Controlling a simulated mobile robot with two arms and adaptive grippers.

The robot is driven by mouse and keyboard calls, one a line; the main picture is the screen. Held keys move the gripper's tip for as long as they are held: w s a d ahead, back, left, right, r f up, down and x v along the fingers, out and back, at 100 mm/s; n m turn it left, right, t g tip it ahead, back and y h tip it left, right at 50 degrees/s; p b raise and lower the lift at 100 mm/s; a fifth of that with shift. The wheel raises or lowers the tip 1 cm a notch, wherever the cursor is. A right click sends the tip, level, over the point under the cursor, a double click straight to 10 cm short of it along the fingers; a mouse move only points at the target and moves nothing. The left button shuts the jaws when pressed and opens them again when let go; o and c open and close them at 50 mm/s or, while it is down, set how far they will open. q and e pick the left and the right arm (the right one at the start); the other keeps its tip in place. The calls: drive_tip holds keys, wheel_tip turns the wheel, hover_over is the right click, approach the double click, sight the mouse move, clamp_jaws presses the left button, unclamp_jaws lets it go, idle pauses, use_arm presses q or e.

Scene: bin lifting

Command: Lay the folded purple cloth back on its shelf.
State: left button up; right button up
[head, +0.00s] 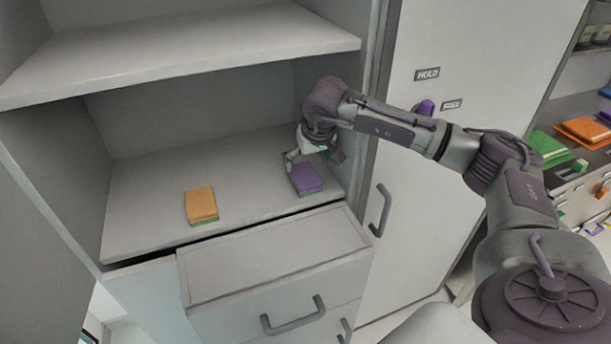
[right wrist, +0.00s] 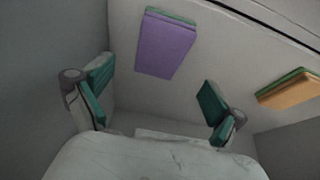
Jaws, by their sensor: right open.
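The folded purple cloth (head: 306,179), with a green underside, lies flat on the cupboard shelf (head: 150,222) near its right wall. My right gripper (head: 315,158) is just behind and above it, inside the cupboard. In the right wrist view the purple cloth (right wrist: 166,46) lies beyond the two spread green-padded fingers of the gripper (right wrist: 158,108), apart from them. Nothing is between the fingers. My left gripper is not in view.
A folded orange cloth (head: 202,205) lies on the same shelf to the left. An upper shelf (head: 200,45) hangs over the space. A drawer (head: 270,255) below sticks out. The cupboard door (head: 440,100) stands to the right. Shelf between the cloths is clear.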

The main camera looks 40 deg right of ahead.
drive_tip(key=b+v, duration=0.1)
drive_tip(key=v, duration=0.4)
drive_tip(key=shift+f, duration=0.1)
idle(0.4)
